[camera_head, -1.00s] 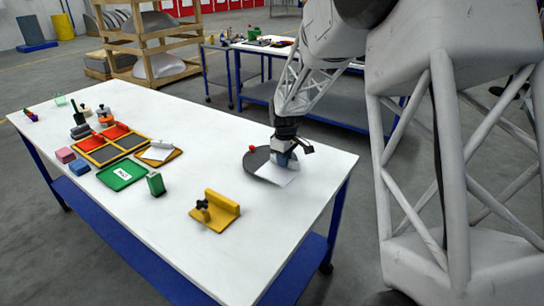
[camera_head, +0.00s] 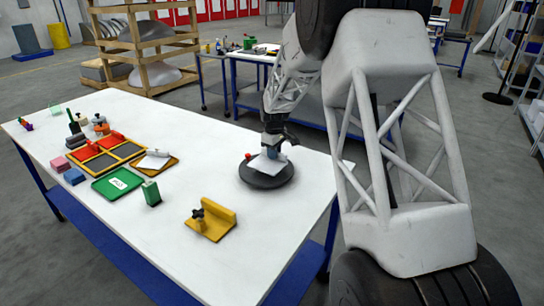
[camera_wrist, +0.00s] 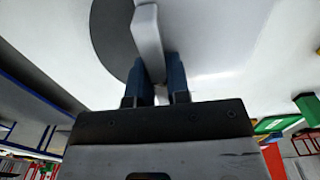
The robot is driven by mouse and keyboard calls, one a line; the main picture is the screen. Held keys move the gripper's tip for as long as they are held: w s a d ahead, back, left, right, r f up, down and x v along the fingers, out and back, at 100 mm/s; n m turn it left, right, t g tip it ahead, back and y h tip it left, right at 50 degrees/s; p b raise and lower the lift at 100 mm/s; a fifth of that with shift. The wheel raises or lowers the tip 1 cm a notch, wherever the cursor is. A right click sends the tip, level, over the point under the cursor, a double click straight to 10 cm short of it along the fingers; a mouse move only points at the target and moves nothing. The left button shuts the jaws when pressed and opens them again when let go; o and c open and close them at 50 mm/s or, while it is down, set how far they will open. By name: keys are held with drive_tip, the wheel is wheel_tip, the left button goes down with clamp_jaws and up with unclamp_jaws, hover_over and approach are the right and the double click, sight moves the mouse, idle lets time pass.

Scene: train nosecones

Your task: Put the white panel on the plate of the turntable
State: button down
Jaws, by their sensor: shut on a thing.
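The white panel (camera_head: 264,164) is in the jaws of my gripper (camera_head: 272,146). It is over the dark round plate of the turntable (camera_head: 270,182) at the right end of the table. In the wrist view the panel (camera_wrist: 148,38) stands edge-on between the two blue fingers (camera_wrist: 155,75), with part of the grey plate (camera_wrist: 108,38) behind it. I cannot tell whether the panel touches the plate. A red knob (camera_head: 248,155) shows at the turntable's far left edge. The gripper hides part of the panel and plate.
A yellow fixture with a dark knob (camera_head: 210,222) stands nearer the front. To the left are a green tray (camera_head: 118,184), a green block (camera_head: 151,192) and an orange tray (camera_head: 165,168) with a white piece. White table (camera_head: 300,215) surface between them is clear.

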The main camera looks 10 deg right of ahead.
drive_tip(key=shift+w+f, duration=0.15)
drive_tip(key=shift+w, duration=1.95)
drive_tip(key=shift+f, duration=0.1)
drive_tip(key=shift+f, duration=1.65)
drive_tip(key=shift+f, duration=0.15)
drive_tip(key=c, duration=1.1)
unclamp_jaws()
wheel_tip(320, 180, up, 12)
